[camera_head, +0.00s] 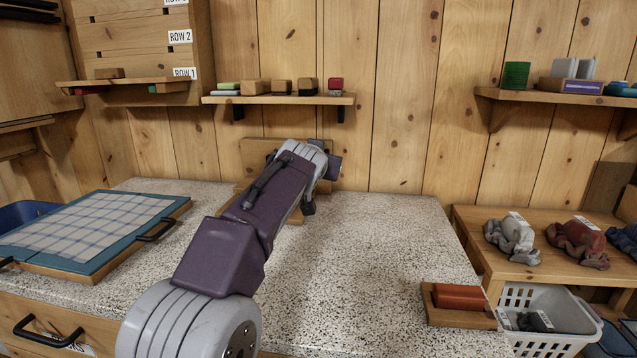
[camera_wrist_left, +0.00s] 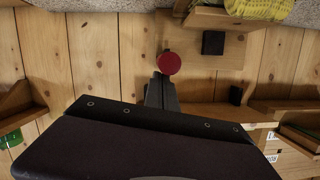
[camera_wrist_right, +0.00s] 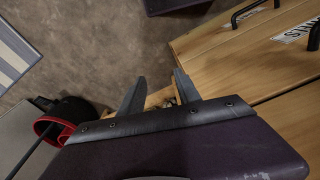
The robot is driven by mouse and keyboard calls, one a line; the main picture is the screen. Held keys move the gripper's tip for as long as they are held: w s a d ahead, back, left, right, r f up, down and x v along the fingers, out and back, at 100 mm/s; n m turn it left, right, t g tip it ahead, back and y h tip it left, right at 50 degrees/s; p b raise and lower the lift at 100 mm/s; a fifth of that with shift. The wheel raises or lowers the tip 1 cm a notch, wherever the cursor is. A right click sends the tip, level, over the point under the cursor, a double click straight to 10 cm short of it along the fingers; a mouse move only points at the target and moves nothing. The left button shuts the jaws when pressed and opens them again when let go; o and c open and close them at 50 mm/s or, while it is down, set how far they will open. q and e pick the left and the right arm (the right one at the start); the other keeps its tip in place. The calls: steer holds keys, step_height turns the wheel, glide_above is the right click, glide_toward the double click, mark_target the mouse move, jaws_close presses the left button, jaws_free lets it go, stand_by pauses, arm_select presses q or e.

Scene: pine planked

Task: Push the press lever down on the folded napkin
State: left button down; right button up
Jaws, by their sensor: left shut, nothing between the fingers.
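The wooden press (camera_head: 254,154) stands at the back of the counter, mostly hidden behind my left arm in the head view. In the left wrist view, which is upside down, a round red knob (camera_wrist_left: 169,63), seemingly the lever's end, shows just beyond the fingertips. My left gripper (camera_wrist_left: 160,88) is shut and empty close to that knob; I cannot tell whether they touch. A yellow folded cloth (camera_wrist_left: 258,9), apparently the napkin, lies on the press's wooden base (camera_wrist_left: 222,19). A black block (camera_wrist_left: 213,42) is beside it. My right gripper (camera_wrist_right: 158,82) is open and empty, low by the drawers.
A blue-edged board with a checked cloth (camera_head: 90,225) lies on the left of the counter. A red roll on a wooden tray (camera_head: 460,298) sits at the front right. Shelves (camera_head: 278,99) hang above the press. The speckled counter (camera_head: 380,250) is clear between.

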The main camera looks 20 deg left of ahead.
steer(key=shift+f+b, duration=1.45)
steer(key=shift+f, duration=0.75)
